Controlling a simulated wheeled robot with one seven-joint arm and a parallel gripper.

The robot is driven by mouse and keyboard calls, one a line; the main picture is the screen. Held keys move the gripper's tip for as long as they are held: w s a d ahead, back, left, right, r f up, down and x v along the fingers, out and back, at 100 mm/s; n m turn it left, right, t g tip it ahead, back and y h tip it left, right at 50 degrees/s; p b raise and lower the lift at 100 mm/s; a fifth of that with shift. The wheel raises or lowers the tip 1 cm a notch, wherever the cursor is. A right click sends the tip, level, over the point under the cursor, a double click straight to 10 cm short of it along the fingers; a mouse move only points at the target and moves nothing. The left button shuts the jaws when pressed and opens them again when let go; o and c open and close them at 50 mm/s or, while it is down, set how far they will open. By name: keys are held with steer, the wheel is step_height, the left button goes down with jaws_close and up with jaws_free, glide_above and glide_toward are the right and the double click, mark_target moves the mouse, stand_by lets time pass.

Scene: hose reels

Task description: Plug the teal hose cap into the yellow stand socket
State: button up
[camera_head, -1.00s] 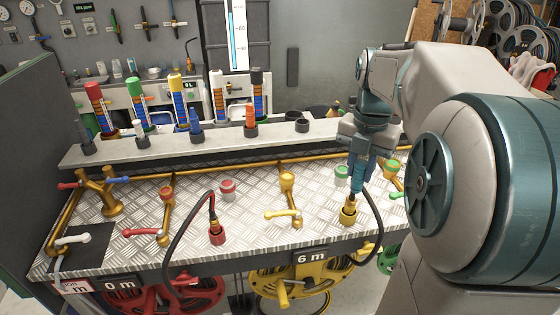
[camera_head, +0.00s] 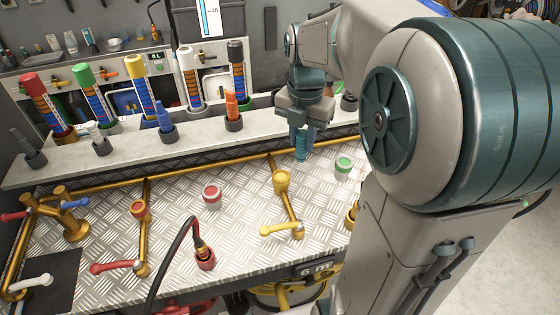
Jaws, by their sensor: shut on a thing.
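My gripper (camera_head: 303,136) points down with its fingers closed around a teal hose cap (camera_head: 301,151). The cap hangs upright over the back of the metal-plated bench. The yellow-topped stand socket (camera_head: 281,181) stands on a brass pipe, slightly left of and below the cap in the picture; a gap shows between them. A second yellow fitting (camera_head: 351,216) at the bench front is mostly hidden behind my arm. No hose is clearly visible at the held cap.
A green-topped pot (camera_head: 344,165) stands right of the cap; a red-topped pot (camera_head: 212,194) stands left. A yellow-handled valve (camera_head: 280,228) lies in front. A red hose fitting (camera_head: 205,257) carries a black hose. The rear shelf (camera_head: 130,150) holds several coloured tubes.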

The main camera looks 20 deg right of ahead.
steer(key=shift+w+a+f, duration=0.1)
steer(key=shift+a+f, duration=0.65)
steer(key=shift+f, duration=0.4)
steer(key=shift+w+a+f, duration=0.1)
steer(key=shift+a+f, duration=0.7)
steer(key=shift+f, duration=0.35)
steer(key=shift+w+a+f, duration=0.1)
steer(key=shift+a+f, duration=0.65)
steer(key=shift+f, duration=0.4)
steer(key=shift+f, duration=0.1)
steer(key=o, duration=1)
